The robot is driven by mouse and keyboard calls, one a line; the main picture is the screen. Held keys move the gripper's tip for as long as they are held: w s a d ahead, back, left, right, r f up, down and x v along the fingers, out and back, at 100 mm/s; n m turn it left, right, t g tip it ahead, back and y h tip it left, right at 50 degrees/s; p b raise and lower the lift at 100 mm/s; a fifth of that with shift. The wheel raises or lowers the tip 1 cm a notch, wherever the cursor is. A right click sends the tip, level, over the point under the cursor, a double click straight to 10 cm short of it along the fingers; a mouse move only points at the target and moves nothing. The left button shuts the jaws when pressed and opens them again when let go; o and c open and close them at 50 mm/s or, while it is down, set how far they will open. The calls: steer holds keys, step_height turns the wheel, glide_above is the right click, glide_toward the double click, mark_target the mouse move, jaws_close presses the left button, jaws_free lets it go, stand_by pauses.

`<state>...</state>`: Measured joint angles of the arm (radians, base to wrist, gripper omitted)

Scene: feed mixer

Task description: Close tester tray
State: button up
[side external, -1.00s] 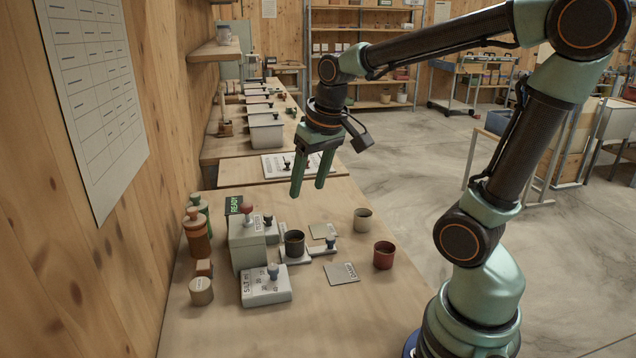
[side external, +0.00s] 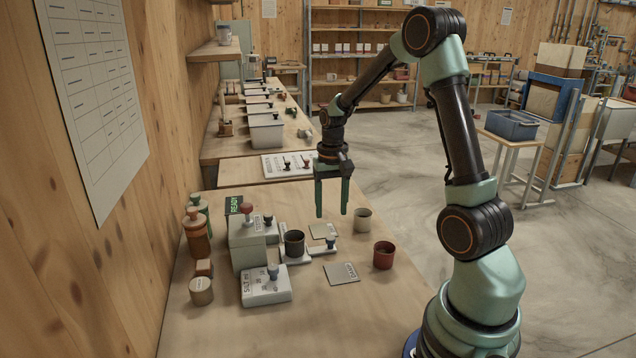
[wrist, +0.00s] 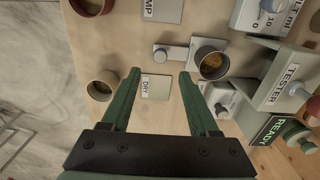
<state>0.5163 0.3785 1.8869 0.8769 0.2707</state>
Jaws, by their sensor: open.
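The tester (side external: 247,240) is a grey-green box with a red knob on top; in the wrist view the tester (wrist: 275,88) stands at the right beside a green READY display (wrist: 268,130). Its tray (side external: 318,249) is a light slide extending out from the box, with a blue-grey knob (side external: 331,242) at its outer end. A dark cup (side external: 294,242) with brown contents sits on the tray; the wrist view also shows the cup (wrist: 212,62). My gripper (side external: 331,213) is open and empty, above the table beyond the tray knob, apart from everything. Its fingers (wrist: 160,80) flank the DRY card in the wrist view.
A beige cup (side external: 363,220) and a red cup (side external: 383,255) stand right of the tray. A DRY card (side external: 322,231) and another card (side external: 342,273) lie flat nearby. Bottles (side external: 196,235) line the wall side.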

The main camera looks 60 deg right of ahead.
mark_target(331, 237)
step_height(331, 237, down, 8)
steer(key=shift+r, duration=0.15)
stand_by(0.3)
jaws_close()
stand_by(1.3)
